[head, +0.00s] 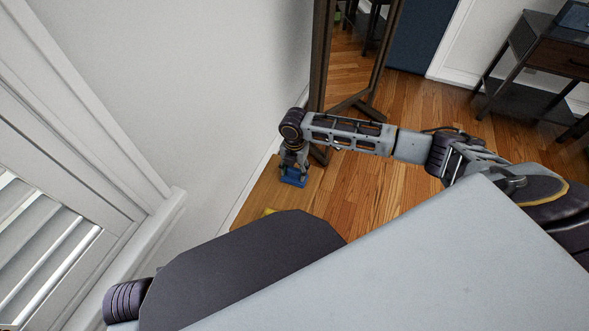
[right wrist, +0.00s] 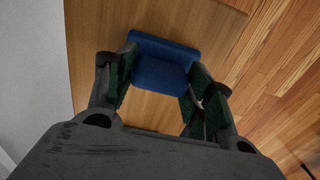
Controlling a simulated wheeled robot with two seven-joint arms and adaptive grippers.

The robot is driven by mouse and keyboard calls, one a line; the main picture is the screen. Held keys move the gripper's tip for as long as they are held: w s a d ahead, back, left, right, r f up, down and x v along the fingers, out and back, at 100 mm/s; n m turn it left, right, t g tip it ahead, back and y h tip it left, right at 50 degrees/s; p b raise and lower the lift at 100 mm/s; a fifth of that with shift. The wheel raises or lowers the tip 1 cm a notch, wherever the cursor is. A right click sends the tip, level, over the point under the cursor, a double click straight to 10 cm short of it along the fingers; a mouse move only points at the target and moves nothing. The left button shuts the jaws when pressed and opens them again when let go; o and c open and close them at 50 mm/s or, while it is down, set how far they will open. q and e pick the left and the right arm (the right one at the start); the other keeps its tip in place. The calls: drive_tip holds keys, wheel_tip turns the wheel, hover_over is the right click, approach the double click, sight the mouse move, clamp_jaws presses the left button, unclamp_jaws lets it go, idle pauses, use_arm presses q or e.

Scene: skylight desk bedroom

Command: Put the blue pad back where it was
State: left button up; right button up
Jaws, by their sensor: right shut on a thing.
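The blue pad (head: 293,177) is at my right gripper (head: 294,165), over a wooden surface (head: 250,207) by the white wall. In the right wrist view the blue pad (right wrist: 162,72) sits between the two fingers of my right gripper (right wrist: 158,88), which is shut on it. The wooden surface (right wrist: 98,30) shows under the pad. I cannot tell whether the pad touches it. My left gripper is not in view.
A yellow thing (head: 269,211) lies on the wooden surface, partly hidden by my own body. A dark-framed mirror (head: 318,60) stands just behind my right arm. A dark side table (head: 545,60) stands at the far right. Wood floor (head: 410,105) lies open between.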

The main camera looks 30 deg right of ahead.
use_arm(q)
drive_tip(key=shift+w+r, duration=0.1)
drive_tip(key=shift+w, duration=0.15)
use_arm(e)
drive_tip(key=shift+f, duration=0.1)
drive_tip(key=o, duration=0.9)
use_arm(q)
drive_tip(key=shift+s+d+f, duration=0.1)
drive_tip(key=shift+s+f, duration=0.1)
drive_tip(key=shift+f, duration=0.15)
